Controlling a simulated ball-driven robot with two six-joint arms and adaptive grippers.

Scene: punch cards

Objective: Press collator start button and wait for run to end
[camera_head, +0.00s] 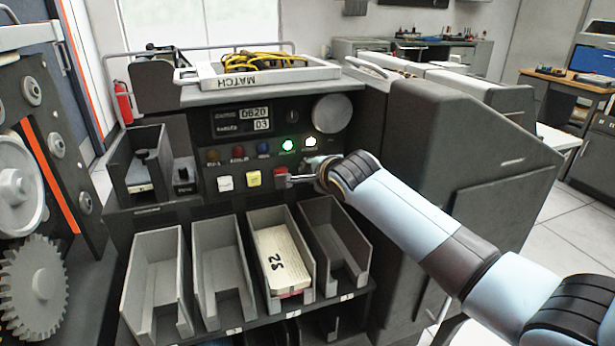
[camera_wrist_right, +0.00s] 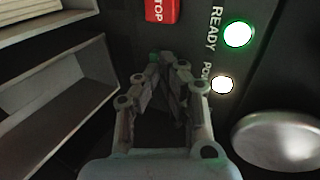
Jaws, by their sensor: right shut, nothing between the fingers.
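The dark collator (camera_head: 400,150) has a front panel with a white button (camera_head: 225,183), a yellow button (camera_head: 254,179) and a red button (camera_head: 281,175). The labels on the white and yellow ones are too small to read. In the right wrist view the red button reads STOP (camera_wrist_right: 161,10). The green READY lamp (camera_head: 288,145) and the white power lamp (camera_head: 311,142) are lit; the other lamps look dim. The counter display (camera_head: 241,119) reads 0620 and 03. My right gripper (camera_head: 288,182) is shut and empty beside the red button; contact with the panel is unclear.
Below the panel are several open pockets; one holds a card stack (camera_head: 283,260) marked S2. A gear machine (camera_head: 35,285) stands at left. A round knob (camera_head: 333,113) is above my right gripper.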

